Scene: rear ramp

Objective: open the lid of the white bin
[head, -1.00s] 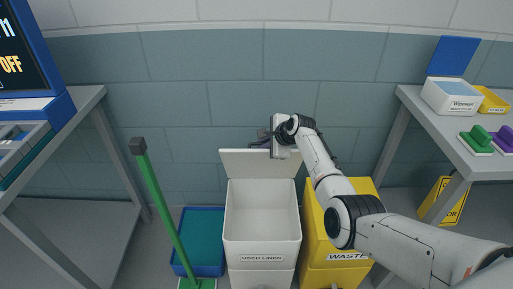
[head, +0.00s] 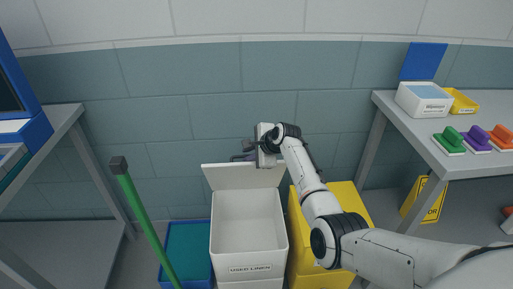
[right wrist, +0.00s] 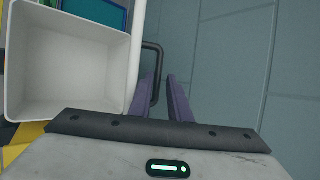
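The white bin (head: 248,222), labelled "USED LINEN", stands open on the floor at the middle of the head view. Its lid (head: 228,178) is raised, standing nearly upright along the back edge. In the right wrist view the bin (right wrist: 68,62) looks empty, and the lid (right wrist: 137,50) is seen nearly edge-on. A dark bar handle (right wrist: 158,52) sticks out from the lid's outer face. My right gripper (head: 250,151) is behind the top of the lid. Its purple fingers (right wrist: 165,98) are a little apart at the handle's end; no firm hold shows. My left gripper is out of view.
A yellow bin (head: 345,205) stands close on the right, partly behind my arm. A blue bin (head: 188,250) and a green pole (head: 143,215) are on the left. Tables stand at both sides, the right one (head: 420,135) holding boxes and brushes. A tiled wall is behind.

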